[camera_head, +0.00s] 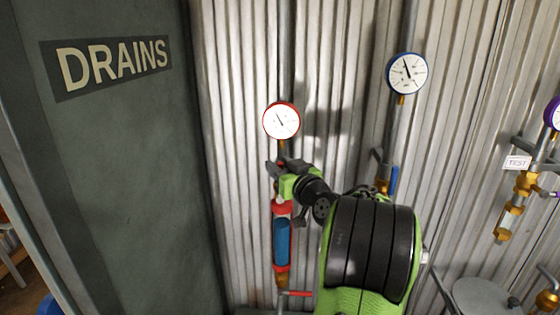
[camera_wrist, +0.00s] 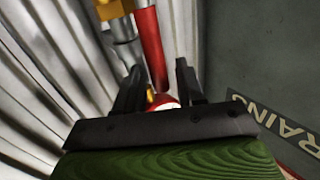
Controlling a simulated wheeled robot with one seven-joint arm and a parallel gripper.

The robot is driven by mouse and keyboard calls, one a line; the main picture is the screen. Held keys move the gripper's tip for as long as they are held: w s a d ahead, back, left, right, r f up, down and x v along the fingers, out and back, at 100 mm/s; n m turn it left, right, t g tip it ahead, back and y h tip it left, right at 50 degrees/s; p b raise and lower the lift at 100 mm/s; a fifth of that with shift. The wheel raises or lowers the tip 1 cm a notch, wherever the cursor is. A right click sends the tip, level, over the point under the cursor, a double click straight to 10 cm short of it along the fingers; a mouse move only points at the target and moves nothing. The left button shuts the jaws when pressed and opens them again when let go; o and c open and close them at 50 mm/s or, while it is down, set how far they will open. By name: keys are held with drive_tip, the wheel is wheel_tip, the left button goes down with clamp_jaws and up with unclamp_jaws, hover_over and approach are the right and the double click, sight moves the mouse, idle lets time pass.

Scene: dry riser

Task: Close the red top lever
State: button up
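A red lever (camera_wrist: 149,46) shows in the wrist view as a long bar beside a grey pipe (camera_wrist: 126,45). Its lower end reaches toward the space between the two dark fingers of my gripper (camera_wrist: 158,85). The fingers stand apart, and I see a gap around the bar; contact cannot be told. In the head view my gripper (camera_head: 278,170) is at the left pipe, just below the red-rimmed gauge (camera_head: 281,120). There the top lever is hidden by my gripper and wrist.
Below my gripper is a blue cylinder (camera_head: 282,243) with red ends, and a lower red lever (camera_head: 299,293). A blue-rimmed gauge (camera_head: 407,73) and blue lever (camera_head: 394,179) are on the pipe to the right. A dark DRAINS panel (camera_head: 120,180) stands left; corrugated wall lies behind.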

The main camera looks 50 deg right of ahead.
drive_tip(key=shift+w, duration=0.1)
clamp_jaws()
drive_tip(key=shift+f, duration=0.1)
idle(0.3)
drive_tip(key=s+d+f+m+g+h+b, duration=0.1)
drive_tip(key=s+d+f+m+h+b, duration=0.2)
drive_tip(key=m, duration=0.9)
drive_tip(key=s+d+f+m+g+h+b, duration=0.1)
drive_tip(key=s+d+f+m+h+b, duration=0.2)
drive_tip(key=f+m+h+b, duration=0.3)
drive_tip(key=shift+s+f+m+h+b, duration=0.35)
drive_tip(key=shift+s+m+h+b, duration=0.45)
drive_tip(key=shift+m+h+b, duration=2.25)
drive_tip(key=shift+f+m+y+b, duration=0.1)
drive_tip(key=shift+m+y+b, duration=0.35)
drive_tip(key=shift+y+b, duration=0.1)
unclamp_jaws()
